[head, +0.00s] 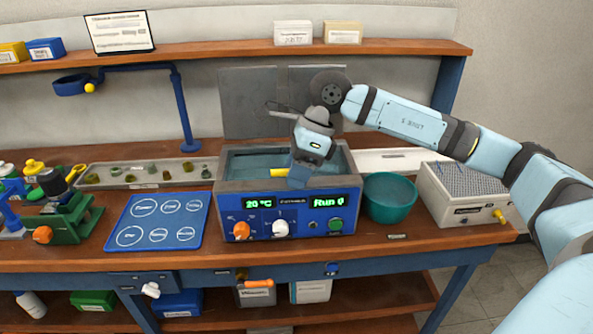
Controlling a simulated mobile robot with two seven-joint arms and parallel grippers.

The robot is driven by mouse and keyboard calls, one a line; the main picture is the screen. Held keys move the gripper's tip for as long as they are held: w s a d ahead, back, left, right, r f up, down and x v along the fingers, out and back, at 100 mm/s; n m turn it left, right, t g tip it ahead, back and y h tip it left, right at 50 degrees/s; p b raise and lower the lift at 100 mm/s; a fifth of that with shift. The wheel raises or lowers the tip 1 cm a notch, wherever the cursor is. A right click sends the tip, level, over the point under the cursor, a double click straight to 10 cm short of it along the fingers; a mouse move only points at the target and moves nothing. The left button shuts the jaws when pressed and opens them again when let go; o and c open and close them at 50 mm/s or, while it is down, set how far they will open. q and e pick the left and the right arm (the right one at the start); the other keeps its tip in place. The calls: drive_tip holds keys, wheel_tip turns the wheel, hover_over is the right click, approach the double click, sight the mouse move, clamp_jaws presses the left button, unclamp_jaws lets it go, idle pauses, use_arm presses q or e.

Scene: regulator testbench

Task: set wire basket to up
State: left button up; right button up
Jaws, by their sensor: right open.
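A water bath (240,187) with a blue front panel stands at the middle of the bench. Its displays read 20 °C and Run 0. A yellow piece (278,173), perhaps the wire basket's handle, shows at the bath's opening, just left of my gripper's fingers. The basket's mesh cannot be made out, so its height is unclear. My right gripper (298,178) points down over the bath's opening with its jaws open. Its fingers are close to the yellow piece, partly hiding it; contact cannot be told. My left gripper is not in view.
A teal bowl (390,196) stands right of the bath, with a white box (466,208) beyond it. A blue mat (157,222) lies to the left. A blue post (184,110) with a ring arm rises behind. A shelf (220,54) runs above.

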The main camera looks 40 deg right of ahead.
clamp_jaws()
wheel_tip(320, 180, up, 7)
drive_tip(key=p, duration=0.2)
drive_tip(key=shift+p, duration=0.3)
drive_tip(key=shift+w+r, duration=0.1)
unclamp_jaws()
drive_tip(key=shift+d+r, duration=0.25)
drive_tip(key=shift+r, duration=0.15)
drive_tip(key=v, duration=1.3)
drive_tip(key=shift+a+f, duration=0.1)
